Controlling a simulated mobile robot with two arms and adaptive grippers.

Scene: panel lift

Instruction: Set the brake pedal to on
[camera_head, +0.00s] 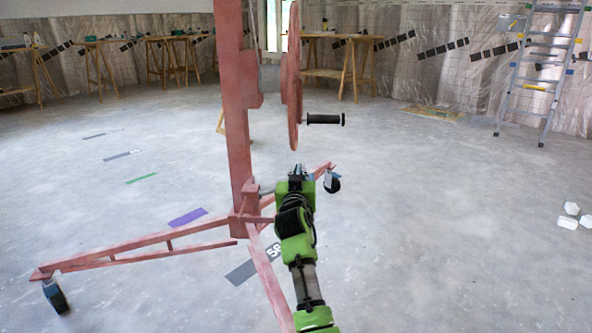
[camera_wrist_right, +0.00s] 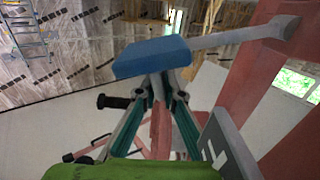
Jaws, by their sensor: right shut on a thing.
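The brake pedal is a blue pad (camera_wrist_right: 152,57) on a grey lever (camera_wrist_right: 235,36), seen in the right wrist view. The lever runs up to the right, to the red frame. My right gripper (camera_wrist_right: 163,82) has its fingertips together at the lower edge of the blue pad and is shut on it. The fingertips are partly hidden by the pad. In the head view my right gripper (camera_head: 299,171) is low beside the red lift's mast (camera_head: 238,110), and the pedal is mostly hidden there. My left gripper is in neither view.
A red wheel with a black crank handle (camera_head: 324,119) is above my right gripper. The lift's red legs (camera_head: 140,248) spread over the floor on black casters (camera_head: 55,295). A stepladder (camera_head: 540,75) and wooden tables stand along the walls. The floor at right is mostly clear.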

